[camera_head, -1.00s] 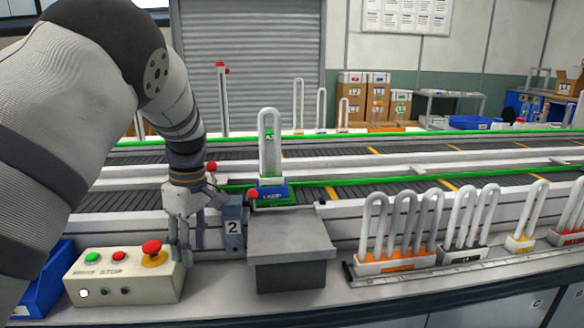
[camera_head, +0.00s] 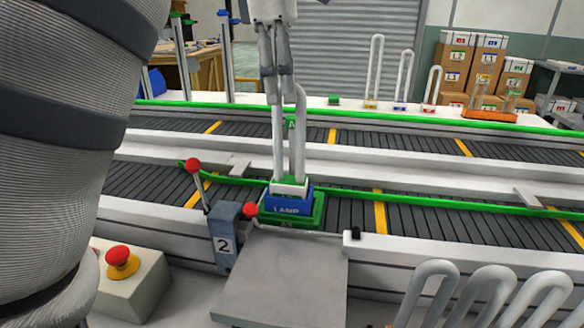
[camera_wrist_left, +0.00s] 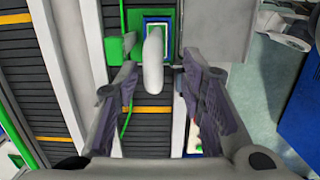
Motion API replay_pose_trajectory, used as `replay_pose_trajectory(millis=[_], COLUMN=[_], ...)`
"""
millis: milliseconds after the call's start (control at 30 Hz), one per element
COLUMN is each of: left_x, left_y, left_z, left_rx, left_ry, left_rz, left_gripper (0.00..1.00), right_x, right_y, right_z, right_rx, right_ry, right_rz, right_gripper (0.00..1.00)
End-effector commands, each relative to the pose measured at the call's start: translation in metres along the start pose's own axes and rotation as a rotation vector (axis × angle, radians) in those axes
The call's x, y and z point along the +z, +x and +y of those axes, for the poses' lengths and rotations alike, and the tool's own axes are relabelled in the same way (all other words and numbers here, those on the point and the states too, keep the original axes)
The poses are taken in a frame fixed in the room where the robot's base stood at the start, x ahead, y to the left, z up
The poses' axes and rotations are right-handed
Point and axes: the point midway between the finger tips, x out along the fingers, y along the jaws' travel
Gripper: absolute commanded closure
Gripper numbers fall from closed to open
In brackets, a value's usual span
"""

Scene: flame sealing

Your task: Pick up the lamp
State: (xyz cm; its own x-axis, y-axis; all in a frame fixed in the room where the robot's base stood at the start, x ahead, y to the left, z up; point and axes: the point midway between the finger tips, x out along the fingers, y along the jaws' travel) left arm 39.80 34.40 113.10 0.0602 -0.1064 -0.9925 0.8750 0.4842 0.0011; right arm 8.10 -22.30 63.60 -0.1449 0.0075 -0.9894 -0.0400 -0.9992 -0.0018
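The lamp is a white U-shaped tube (camera_head: 299,140) with a green tag marked A. It stands upright in a blue base labelled LAMP (camera_head: 293,207), set in a green holder (camera_head: 318,209) on the near conveyor. My left gripper (camera_head: 277,98) points down at the lamp's top, its fingers overlapping the upper tube in the head view. In the left wrist view, the gripper (camera_wrist_left: 157,68) has its fingers spread apart, with the white tube (camera_wrist_left: 154,48) between their tips and clear space on both sides. My right gripper is not in view.
A grey block marked 2 (camera_head: 224,238) with red-knobbed levers stands left of a grey plate (camera_head: 280,275). A control box with a red button (camera_head: 122,262) is at lower left. More white U-tubes (camera_head: 485,290) stand at lower right. Green rails edge the conveyors.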

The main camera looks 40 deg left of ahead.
Motion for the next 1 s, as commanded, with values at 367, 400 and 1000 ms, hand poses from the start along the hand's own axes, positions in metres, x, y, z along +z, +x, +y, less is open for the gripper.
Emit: replay_pose_trajectory(millis=[367, 400, 1000], left_x=[0.001, 0.002, 0.002], left_y=[0.058, 0.061, 0.063], left_z=[0.002, 0.002, 0.003], left_rx=[0.001, 0.001, 0.001], left_ry=[0.001, 0.001, 0.002], left_rz=[0.001, 0.0, 0.001], left_gripper=[0.64, 0.64, 1.0], right_x=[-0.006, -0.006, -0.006], right_y=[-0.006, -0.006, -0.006], right_z=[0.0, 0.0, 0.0], right_rx=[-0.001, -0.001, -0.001], right_ry=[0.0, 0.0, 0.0], right_rz=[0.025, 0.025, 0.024], right_gripper=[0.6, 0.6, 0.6])
